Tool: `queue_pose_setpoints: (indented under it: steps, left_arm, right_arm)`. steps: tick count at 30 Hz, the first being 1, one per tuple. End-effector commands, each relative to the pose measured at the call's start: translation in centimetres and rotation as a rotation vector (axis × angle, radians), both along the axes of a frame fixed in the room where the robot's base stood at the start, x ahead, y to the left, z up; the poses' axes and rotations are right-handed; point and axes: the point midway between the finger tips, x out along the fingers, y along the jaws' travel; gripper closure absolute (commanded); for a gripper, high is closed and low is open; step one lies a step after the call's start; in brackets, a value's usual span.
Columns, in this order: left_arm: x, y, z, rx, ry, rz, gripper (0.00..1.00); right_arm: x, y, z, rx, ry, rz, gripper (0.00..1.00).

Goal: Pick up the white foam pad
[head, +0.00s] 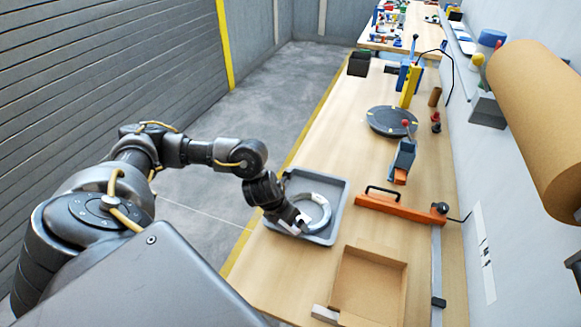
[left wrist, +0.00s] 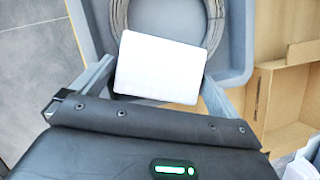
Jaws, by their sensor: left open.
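The white foam pad (left wrist: 160,67) is a pale rectangle, slightly turned, in the left wrist view. It overlaps the near part of the grey wire coil (left wrist: 217,25), which lies in the grey tray (left wrist: 239,45). In the head view the coil (head: 328,211) shows as a pale ring in the tray (head: 341,190). My left gripper (head: 298,224) is low over the tray's near-left part and hides some of it. In the left wrist view its open fingers (left wrist: 156,74) stand on either side of the pad. Whether they touch it I cannot tell. My right gripper is not in view.
An open cardboard box (head: 370,285) stands on the bench right of the tray. An orange bar sealer (head: 400,209) lies behind it. A dark turntable (head: 390,121) stands farther back. A large brown paper roll (head: 535,125) hangs at the right wall.

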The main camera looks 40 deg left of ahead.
Motion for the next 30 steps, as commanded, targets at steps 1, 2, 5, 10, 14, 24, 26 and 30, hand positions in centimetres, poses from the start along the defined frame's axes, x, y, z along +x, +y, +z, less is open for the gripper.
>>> queue_pose_setpoints:
  steps: [1,2,5,10,14,24,26,30]
  left_arm:
    - [-0.4,0.0,-0.4,0.004,0.010,-0.006,0.00]
    - [-0.4,0.0,-0.4,0.004,0.011,-0.006,0.00]
    - [-0.4,0.0,-0.5,0.004,0.013,-0.007,0.08]
    - [-0.5,0.1,-0.5,0.008,0.015,-0.006,0.30]
    - [-0.6,0.2,-0.6,0.010,0.017,-0.006,0.34]
    - [-0.5,0.2,0.8,0.010,0.015,-0.008,0.35]
    - [-0.4,0.1,1.7,0.008,0.012,-0.008,0.35]
    - [-0.9,1.2,3.9,0.009,0.008,-0.005,0.35]
  right_arm:
    - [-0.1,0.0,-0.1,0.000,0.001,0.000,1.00]
    - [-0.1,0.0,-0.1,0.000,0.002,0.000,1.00]
    - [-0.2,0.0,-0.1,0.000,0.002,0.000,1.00]
    - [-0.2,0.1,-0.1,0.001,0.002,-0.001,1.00]
    - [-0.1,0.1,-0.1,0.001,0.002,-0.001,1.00]
    - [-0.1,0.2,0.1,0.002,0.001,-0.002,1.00]
    - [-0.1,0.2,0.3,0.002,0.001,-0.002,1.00]
    - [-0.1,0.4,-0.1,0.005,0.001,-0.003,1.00]
